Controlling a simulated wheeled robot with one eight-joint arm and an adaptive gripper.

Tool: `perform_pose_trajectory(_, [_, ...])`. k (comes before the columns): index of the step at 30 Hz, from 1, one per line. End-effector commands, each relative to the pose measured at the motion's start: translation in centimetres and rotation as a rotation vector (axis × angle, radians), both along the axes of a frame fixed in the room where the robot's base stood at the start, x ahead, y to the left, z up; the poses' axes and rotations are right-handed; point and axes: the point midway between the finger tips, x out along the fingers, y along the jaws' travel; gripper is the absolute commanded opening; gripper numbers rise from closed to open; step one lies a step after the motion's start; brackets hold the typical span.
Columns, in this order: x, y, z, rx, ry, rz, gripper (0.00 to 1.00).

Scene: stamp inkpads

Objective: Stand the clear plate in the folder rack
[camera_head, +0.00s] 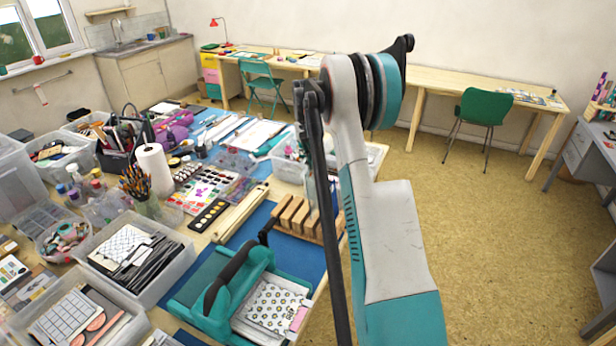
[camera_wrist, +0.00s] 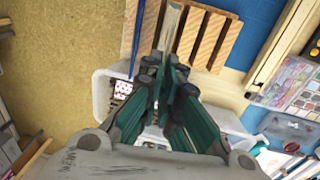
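The folder rack (camera_head: 296,214) is a wooden block with upright slats, on the blue mat at the table's right side. Its slats also show at the top of the wrist view (camera_wrist: 208,38). My gripper (camera_wrist: 168,72) has its fingers close together on the clear plate (camera_wrist: 173,22), which shows nearly edge-on as a thin pale strip. The plate reaches from the fingertips in among the slats. In the head view the plate is a faint see-through sheet (camera_head: 313,178) above the rack, partly behind my arm. I cannot tell whether its lower edge touches the rack's bottom.
A clear bin (camera_head: 290,168) stands behind the rack, near the table edge. Open floor (camera_head: 470,230) lies to the right.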

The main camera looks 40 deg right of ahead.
Motion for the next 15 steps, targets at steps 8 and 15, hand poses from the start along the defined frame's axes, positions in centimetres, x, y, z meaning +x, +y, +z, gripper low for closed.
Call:
perform_pose_trajectory(8, [-0.3,-0.2,-2.7,-0.004,0.008,0.0,0.0])
perform_pose_trajectory(15, [-0.6,-0.3,-4.8,-0.009,0.016,0.0,0.0])
